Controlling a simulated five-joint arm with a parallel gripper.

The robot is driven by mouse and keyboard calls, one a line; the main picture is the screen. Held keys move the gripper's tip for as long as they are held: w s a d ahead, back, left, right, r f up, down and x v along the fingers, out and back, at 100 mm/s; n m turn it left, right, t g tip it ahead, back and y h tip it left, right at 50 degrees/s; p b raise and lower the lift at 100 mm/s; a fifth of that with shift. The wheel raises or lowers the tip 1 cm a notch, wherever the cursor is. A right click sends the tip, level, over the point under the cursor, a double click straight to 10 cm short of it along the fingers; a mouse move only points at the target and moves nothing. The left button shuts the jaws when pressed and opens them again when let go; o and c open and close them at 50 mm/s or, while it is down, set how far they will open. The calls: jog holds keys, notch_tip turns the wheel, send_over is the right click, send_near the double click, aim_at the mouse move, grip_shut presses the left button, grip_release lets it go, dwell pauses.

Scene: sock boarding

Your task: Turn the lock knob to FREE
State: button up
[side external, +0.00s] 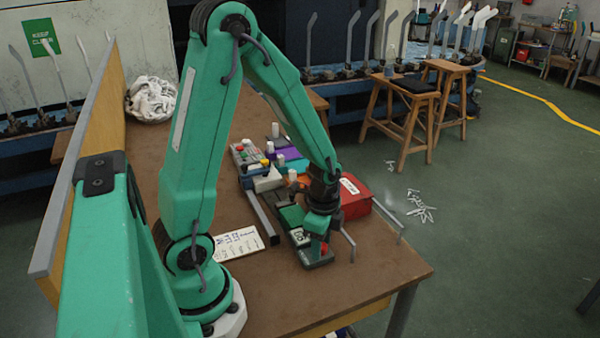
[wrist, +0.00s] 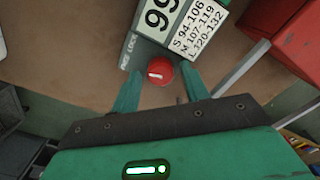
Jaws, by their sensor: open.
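The lock knob (wrist: 158,72) is round and red with a short white mark on top, lying roughly across the picture. It sits on the grey end of a device whose display (wrist: 160,15) shows large dark digits. Small lettering beside the knob includes LOCK; the rest is hard to read. My gripper (wrist: 160,70) is open, one green finger on each side of the knob, with small gaps appearing between. The side external view shows my gripper (side external: 318,238) low over the device (side external: 318,260), with a little of the red knob (side external: 324,249) visible.
A size card (wrist: 198,30) lies beside the display. A red box (side external: 355,197) and grey rails (side external: 348,245) stand to the right. A grey bar (side external: 262,218), a printed card (side external: 238,243) and coloured blocks (side external: 285,155) lie to the left and behind. The front table is clear.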

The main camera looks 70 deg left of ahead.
jog(key=shift+m, duration=0.3)
